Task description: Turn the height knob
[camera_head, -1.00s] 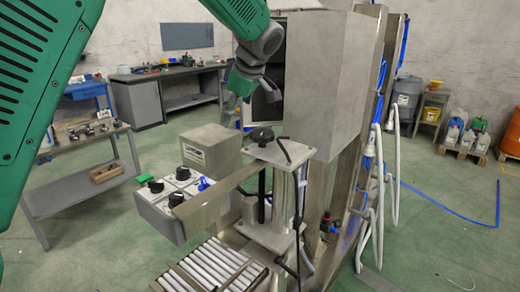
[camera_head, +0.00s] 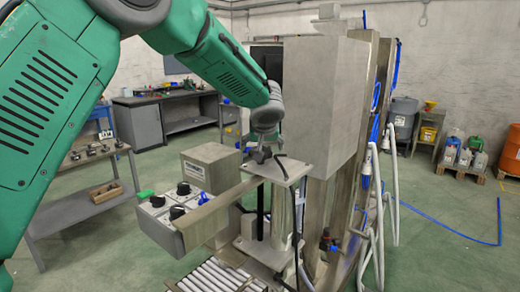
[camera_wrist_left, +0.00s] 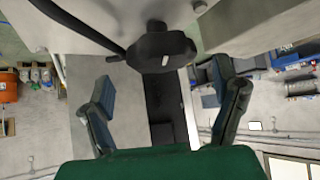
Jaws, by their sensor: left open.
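The height knob (camera_wrist_left: 165,46) is a dark lobed hand knob at the top middle of the left wrist view. In the head view it sits on the metal plate (camera_head: 290,166) of the machine's stand, mostly hidden by my left gripper (camera_head: 261,152). My left gripper is right over the plate. In the left wrist view its two fingers (camera_wrist_left: 163,88) are spread apart, with the knob ahead of and between them. I see no clear contact between the fingers and the knob. My right gripper is not in view.
A control box (camera_head: 165,232) with black dials stands left of the plate. A tall metal housing (camera_head: 325,110) rises close behind and right of the gripper. A black cable runs by the plate. Rollers (camera_head: 215,277) lie below. A workbench (camera_head: 85,197) stands at left.

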